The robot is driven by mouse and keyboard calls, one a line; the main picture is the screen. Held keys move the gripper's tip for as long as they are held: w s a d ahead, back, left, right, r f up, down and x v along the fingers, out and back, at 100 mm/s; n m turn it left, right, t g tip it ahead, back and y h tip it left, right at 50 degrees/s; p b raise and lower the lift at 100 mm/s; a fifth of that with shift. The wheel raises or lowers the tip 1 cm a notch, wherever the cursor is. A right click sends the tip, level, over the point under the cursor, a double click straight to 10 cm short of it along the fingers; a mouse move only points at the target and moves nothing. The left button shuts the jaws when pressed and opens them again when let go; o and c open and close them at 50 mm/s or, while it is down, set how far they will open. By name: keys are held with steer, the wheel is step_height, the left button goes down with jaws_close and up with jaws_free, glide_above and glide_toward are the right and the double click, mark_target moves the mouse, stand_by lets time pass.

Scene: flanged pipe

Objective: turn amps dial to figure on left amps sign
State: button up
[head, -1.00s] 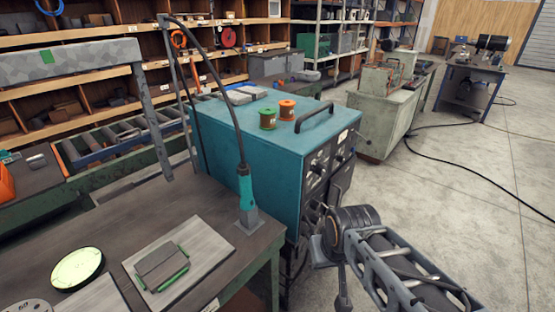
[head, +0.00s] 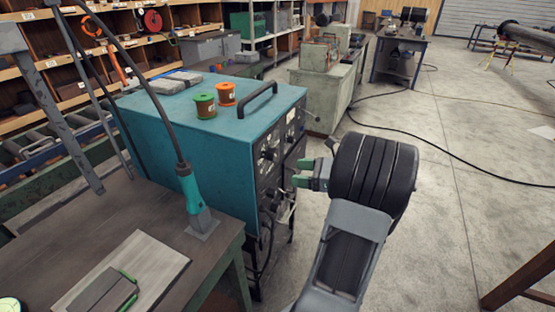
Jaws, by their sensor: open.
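The teal welding machine (head: 185,150) stands in the middle left, with its dark front panel (head: 282,150) facing right and seen at a steep angle. Dark knobs show on the panel, one (head: 268,154) near its left edge. I cannot tell which is the amps dial, and its marks are too small to read. No amps sign can be made out. My gripper (head: 299,172) is to the right of the panel, its two green-tipped fingers pointing left toward it. It is open, with nothing seen between the fingers. Whether it touches the panel is unclear.
Two wire spools, green (head: 205,105) and orange (head: 226,93), and a black handle (head: 258,101) are on the machine's top. A workbench (head: 75,235) with a teal-handled torch (head: 188,188) stands at left. The concrete floor (head: 460,220) at right is mostly open, with a black cable across it.

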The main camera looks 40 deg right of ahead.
mark_target(276, 156)
steer(key=d+m+t+h, duration=0.1)
steer(key=d+m+t, duration=0.2)
steer(key=d, duration=0.2)
steer(key=p+x, duration=0.1)
steer(key=x, duration=1.1)
steer(key=shift+a+f, duration=0.1)
steer(key=shift+a, duration=0.15)
steer(key=shift+c, duration=0.2)
steer(key=c, duration=0.9)
